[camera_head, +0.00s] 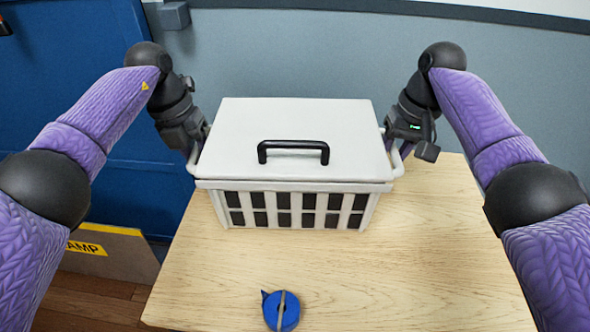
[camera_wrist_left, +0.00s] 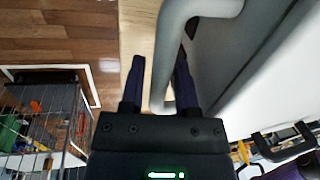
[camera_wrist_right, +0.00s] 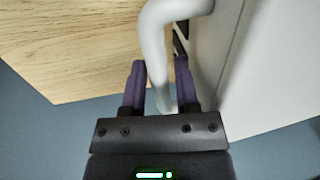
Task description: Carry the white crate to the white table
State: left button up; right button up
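The white crate (camera_head: 212,206) stands upright on a light wood table, with a closed white lid (camera_head: 240,125), a black top handle (camera_head: 293,146), slotted sides and a white bar handle at each end. My left gripper (camera_head: 196,146) is at the left bar handle; in the left wrist view its fingers (camera_wrist_left: 160,82) stand open on either side of the handle (camera_wrist_left: 168,45). My right gripper (camera_head: 396,145) is at the right bar handle; its fingers (camera_wrist_right: 160,85) also straddle the handle (camera_wrist_right: 156,45), with narrow gaps. I cannot make out a white table in these views.
The wood table (camera_head: 440,270) has free room in front and right of the crate. A blue tape-like disc (camera_head: 281,311) lies near its front edge. A grey wall and blue door (camera_head: 60,80) are behind. A wire basket (camera_wrist_left: 45,115) shows in the left wrist view.

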pick_arm(q)
grip_shut()
pick_arm(e)
grip_shut()
dwell(0.9)
